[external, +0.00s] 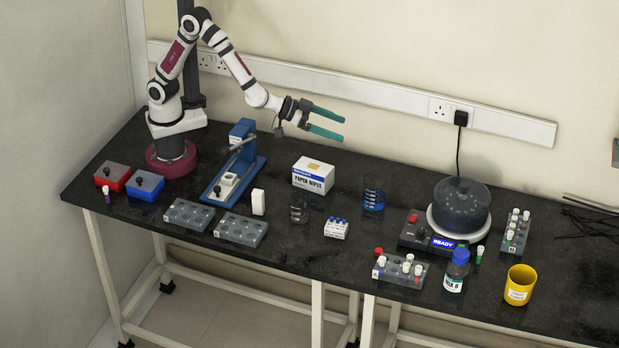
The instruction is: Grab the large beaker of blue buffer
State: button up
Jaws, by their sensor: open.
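The beaker of blue buffer (373,196) is a clear glass vessel with blue liquid in its lower part. It stands upright on the black bench, between the paper wipes box and the round lidded device. My gripper (336,127) is open and empty, raised well above the bench. Its two teal fingers point right, above and to the left of the blue beaker in the picture, and touch nothing. A second clear beaker (299,208), dark and seemingly empty, stands further left and nearer the front.
The paper wipes box (313,176) stands just left of the blue beaker. The round device (459,208) with its READY display stands to its right. A blue-capped bottle (456,270) and yellow cup (518,286) stand front right.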

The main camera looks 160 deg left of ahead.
send_near(370, 180)
jog(key=d, duration=0.1)
jog(key=w+d+f, duration=0.1)
jog(key=shift+w+d, duration=0.3)
jog(key=shift+d, duration=0.05)
jog(key=x, duration=1.2)
jog(key=shift+s+f, duration=0.1)
jog(key=shift+f, duration=0.15)
jog(key=c, duration=1.3)
jog(key=shift+r, duration=0.15)
jog(key=shift+c, duration=0.2)
jog(key=shift+r, duration=0.55)
notch_tip(370, 180, up, 3)
jog(key=shift+f, duration=0.15)
jog(key=w+d+r, duration=0.3)
jog(key=d+r, duration=0.4)
jog(key=d, duration=0.4)
jog(key=shift+w, duration=0.25)
jog(key=shift+d, duration=0.1)
